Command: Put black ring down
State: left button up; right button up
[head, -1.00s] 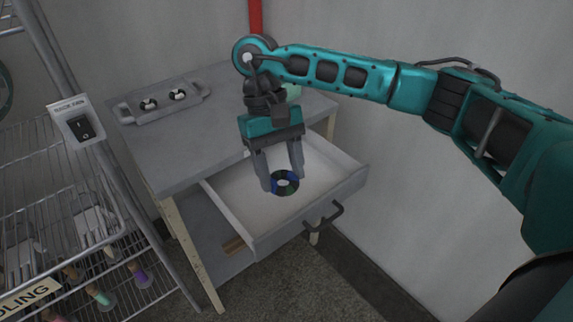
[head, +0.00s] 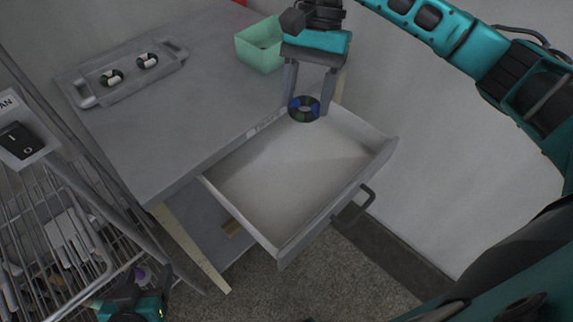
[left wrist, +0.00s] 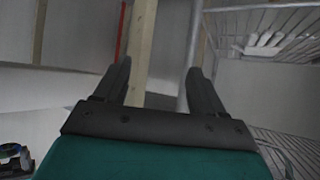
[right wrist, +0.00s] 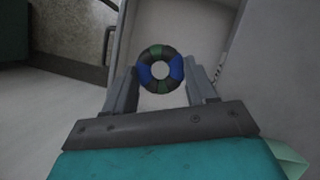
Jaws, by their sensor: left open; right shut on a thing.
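The black ring (head: 304,109) has blue and green segments. My right gripper (head: 309,106) is shut on it and points down over the back right part of the open drawer (head: 290,170), near the tabletop's edge. The right wrist view shows the ring (right wrist: 160,69) between the two fingertips (right wrist: 160,82). I cannot tell its exact height above the drawer floor. My left gripper (left wrist: 160,80) is open and empty. It also shows at the lower left of the head view, beside the wire rack.
The drawer floor is empty. A grey tray (head: 120,78) with two black-and-white rings stands on the grey tabletop (head: 190,110). A mint green box (head: 260,45) stands at the tabletop's right. A wire rack (head: 60,215) and a switch box (head: 22,140) are at left.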

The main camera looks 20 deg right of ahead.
jog(key=m, duration=0.1)
jog(key=d+m+t+b, duration=0.1)
jog(key=m, duration=0.1)
jog(key=f+m+y, duration=0.1)
jog(key=m, duration=0.1)
jog(key=shift+d+t+b, duration=0.25)
jog(key=shift+t+b, duration=0.05)
jog(key=shift+b, duration=0.1)
jog(key=d+m+t+b, duration=0.3)
jog(key=d+m+t, duration=0.1)
jog(key=m, duration=0.5)
jog(key=m+t+h+b, duration=0.1)
jog(key=m+b, duration=0.3)
jog(key=b, duration=0.1)
send_over(324, 163)
jog(key=s+d, duration=0.1)
notch_tip(324, 163, down, 14)
jog(key=shift+r, duration=0.1)
notch_tip(324, 163, down, 5)
jog(key=shift+f, duration=0.1)
pick_arm(q)
notch_tip(324, 163, down, 8)
jog(key=d, duration=0.2)
jog(key=shift+w+d+r+h, duration=0.15)
jog(key=shift+w+h, duration=0.2)
jog(key=shift+h, duration=0.05)
pick_arm(e)
jog(key=shift+f+b, duration=0.15)
jog(key=shift+b, duration=0.25)
jog(key=o, duration=1)
